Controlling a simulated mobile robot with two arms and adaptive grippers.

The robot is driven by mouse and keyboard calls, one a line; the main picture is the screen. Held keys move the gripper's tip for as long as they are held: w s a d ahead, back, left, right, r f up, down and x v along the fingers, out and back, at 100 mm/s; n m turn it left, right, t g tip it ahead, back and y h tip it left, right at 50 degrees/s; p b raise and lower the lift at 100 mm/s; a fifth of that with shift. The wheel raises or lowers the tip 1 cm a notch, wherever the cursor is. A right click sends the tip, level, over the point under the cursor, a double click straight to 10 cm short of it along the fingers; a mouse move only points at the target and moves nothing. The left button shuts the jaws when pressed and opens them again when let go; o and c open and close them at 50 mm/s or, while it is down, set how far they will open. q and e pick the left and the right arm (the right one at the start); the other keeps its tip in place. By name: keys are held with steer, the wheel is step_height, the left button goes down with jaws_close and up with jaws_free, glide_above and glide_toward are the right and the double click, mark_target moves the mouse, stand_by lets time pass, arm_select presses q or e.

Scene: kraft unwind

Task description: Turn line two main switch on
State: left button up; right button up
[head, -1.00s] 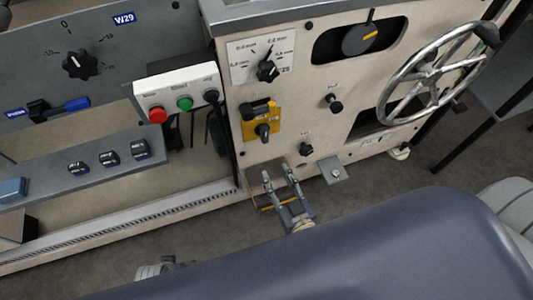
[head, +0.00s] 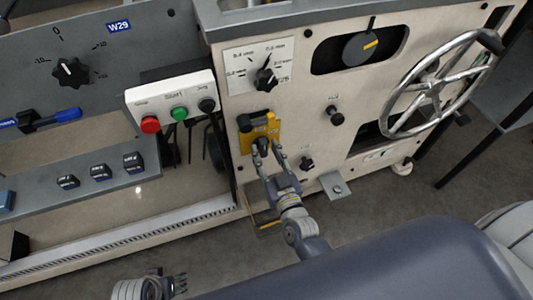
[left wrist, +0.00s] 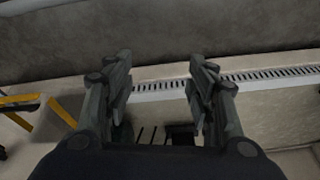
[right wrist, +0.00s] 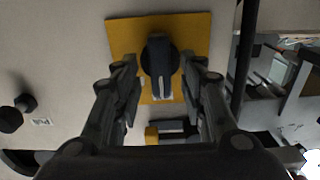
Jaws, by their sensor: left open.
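A yellow plate (head: 272,132) with a black rotary switch knob (head: 262,145) is on the beige machine panel. In the right wrist view the knob (right wrist: 160,56) sits on the yellow plate (right wrist: 125,37), its grip pointing down the picture. My right gripper (head: 272,160) is open, with a fingertip on each side of the knob's lower end; contact cannot be told. It fills the lower right wrist view (right wrist: 160,85). My left gripper (head: 180,284) is low at the head view's bottom edge. It is open and empty in its wrist view (left wrist: 161,75). No line label is readable on the plate.
A control box (head: 172,98) with red, green and black buttons is left of the plate. A selector dial (head: 265,79) is above it, small black knobs (head: 335,115) are to its right, and a large handwheel (head: 440,85) is further right.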

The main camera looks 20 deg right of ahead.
steer(key=shift+w, duration=0.1)
jaws_close()
